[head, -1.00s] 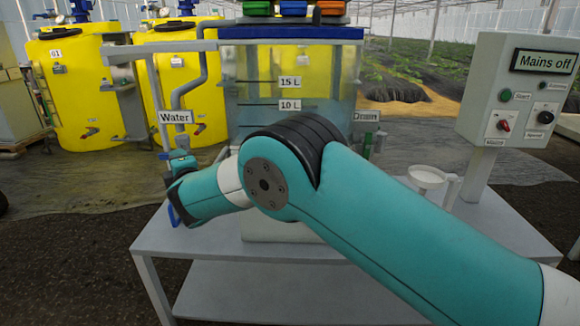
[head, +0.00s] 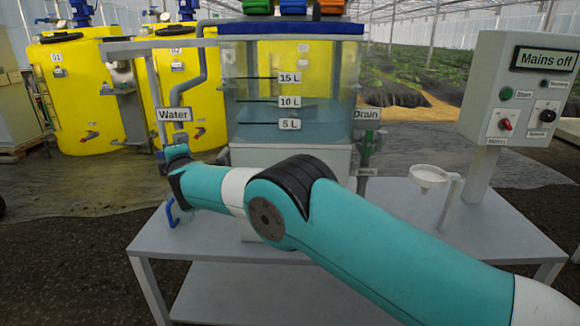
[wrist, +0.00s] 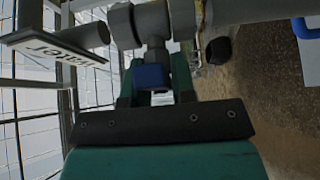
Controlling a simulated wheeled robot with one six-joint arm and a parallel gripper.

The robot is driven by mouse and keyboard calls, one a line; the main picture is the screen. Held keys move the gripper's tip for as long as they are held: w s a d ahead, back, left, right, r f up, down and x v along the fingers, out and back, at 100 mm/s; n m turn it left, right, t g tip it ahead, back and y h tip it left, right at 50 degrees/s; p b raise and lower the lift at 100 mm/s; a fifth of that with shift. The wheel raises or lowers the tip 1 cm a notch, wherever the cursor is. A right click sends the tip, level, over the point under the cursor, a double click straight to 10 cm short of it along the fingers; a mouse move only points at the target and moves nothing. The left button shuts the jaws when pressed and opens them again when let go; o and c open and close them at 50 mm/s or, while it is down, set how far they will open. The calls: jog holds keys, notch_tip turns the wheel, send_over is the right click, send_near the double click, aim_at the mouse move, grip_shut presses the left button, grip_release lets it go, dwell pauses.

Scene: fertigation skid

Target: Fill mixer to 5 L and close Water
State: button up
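The mixer (head: 240,133) is a clear tank with a blue rim and marks at 15 L, 10 L and 5 L. Bluish liquid stands in it, its surface seemingly near the 10 L mark; the exact level is hard to read. The Water sign (head: 174,114) hangs on the pipe at the left. My gripper (wrist: 152,88) is at the Water valve, with a green finger on either side of its blue handle (wrist: 152,77), and looks shut on it. In the head view my gripper hides most of the valve.
The Drain valve (head: 367,150) is at the tank's right. A white funnel (head: 430,176) stands on the grey table (head: 400,240). The control panel (head: 520,90) reads "Mains off". A blue loop (head: 172,213) is at the table's left edge, below my gripper.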

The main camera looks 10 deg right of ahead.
jog(key=c, duration=0.3)
jog(key=shift+r+n+g+p, duration=0.3)
jog(key=shift+r+n+p, duration=0.1)
jog(key=shift+p, duration=0.75)
jog(key=shift+n+g+p, duration=0.4)
jog(key=shift+n+p, duration=0.1)
jog(key=shift+p, duration=0.3)
jog(key=shift+f+n+h+p, duration=0.1)
jog(key=shift+n+h+p, duration=0.25)
jog(key=shift+n+h, duration=0.05)
jog(key=shift+f+n+g, duration=0.3)
dwell(0.7)
